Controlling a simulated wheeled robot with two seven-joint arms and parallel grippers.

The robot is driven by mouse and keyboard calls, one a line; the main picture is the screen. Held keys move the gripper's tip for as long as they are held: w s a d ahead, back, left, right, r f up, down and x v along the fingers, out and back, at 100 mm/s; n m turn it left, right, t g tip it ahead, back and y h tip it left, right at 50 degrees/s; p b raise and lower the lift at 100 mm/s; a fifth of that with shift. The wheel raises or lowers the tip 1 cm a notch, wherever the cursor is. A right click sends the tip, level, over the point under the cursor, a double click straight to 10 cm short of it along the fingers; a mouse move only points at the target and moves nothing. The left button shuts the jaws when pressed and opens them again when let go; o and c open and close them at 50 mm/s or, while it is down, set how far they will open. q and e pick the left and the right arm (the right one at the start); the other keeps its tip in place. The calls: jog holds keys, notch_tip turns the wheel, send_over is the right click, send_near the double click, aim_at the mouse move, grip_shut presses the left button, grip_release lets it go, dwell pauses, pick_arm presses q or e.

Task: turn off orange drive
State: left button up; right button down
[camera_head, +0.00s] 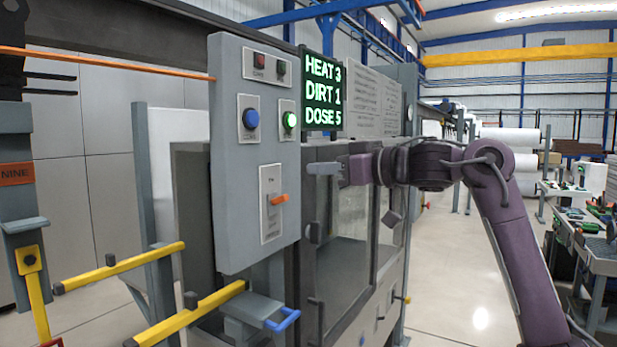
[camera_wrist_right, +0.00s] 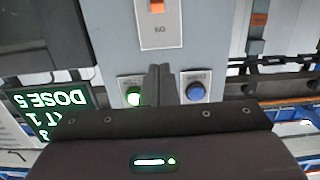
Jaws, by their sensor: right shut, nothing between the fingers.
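The grey control panel (camera_head: 228,160) stands left of centre in the head view. Its orange lever (camera_head: 278,200) sits on a white plate (camera_head: 271,225) low on the panel and sticks out to the right. In the wrist view the orange lever (camera_wrist_right: 156,6) is partly cut off at the top edge. My right gripper (camera_head: 318,168) is shut and empty, to the right of and above the lever, apart from it. In the wrist view its fingers (camera_wrist_right: 160,72) point at the panel between the green and blue buttons. My left gripper is not in view.
A blue button (camera_head: 250,119) and a lit green button (camera_head: 290,120) are above the lever. A red button (camera_head: 259,61) is higher up. A green-lettered display (camera_head: 322,92) hangs beside the panel. Yellow bars (camera_head: 120,266) and a blue handle (camera_head: 283,319) stick out below.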

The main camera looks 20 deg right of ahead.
aim_at(269, 168)
jog(key=p+x, duration=0.2)
jog(key=x, duration=0.2)
jog(key=p+x, duration=0.1)
jog(key=x, duration=0.4)
jog(key=shift+a+r+p, duration=0.1)
jog(key=shift+r+p, duration=0.1)
jog(key=shift+p, duration=0.2)
jog(key=f, duration=0.2)
jog(key=shift+s+d+f, duration=0.3)
jog(key=shift+s, duration=0.05)
jog(key=shift+s+d+f, duration=0.25)
jog(key=shift+d+f, duration=0.05)
jog(key=shift+f, duration=0.45)
jog(key=shift+a, duration=0.1)
